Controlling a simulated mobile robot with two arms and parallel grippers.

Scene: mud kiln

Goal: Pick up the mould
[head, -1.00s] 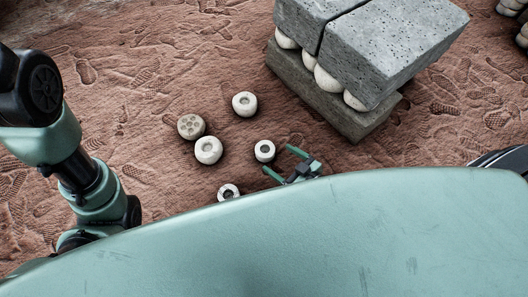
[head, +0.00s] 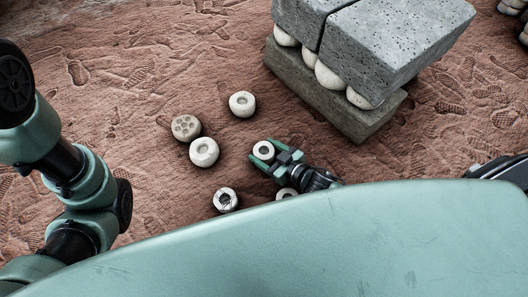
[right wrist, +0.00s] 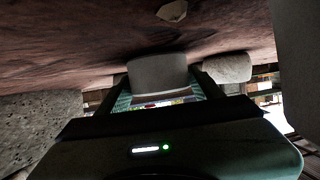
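Several small, pale, round pieces lie on the reddish ground; the frames do not label which one is the mould. One pale piece with a round hollow (head: 264,150) is between the fingers of my right gripper (head: 263,155). In the right wrist view the pale block (right wrist: 158,72) sits between the fingers (right wrist: 160,88), with a narrow gap seeming to show at its right side. The gripper looks open around it, low at the ground. My left arm shows at the left of the head view, but its gripper is out of sight.
Nearby lie a piece with several holes (head: 186,127), two hollowed pieces (head: 204,152) (head: 241,104) and an angular ring (head: 225,199). Another pale piece (head: 286,193) is partly hidden. Grey stone blocks (head: 385,45) are stacked over pale stones at upper right. Trodden ground at left is clear.

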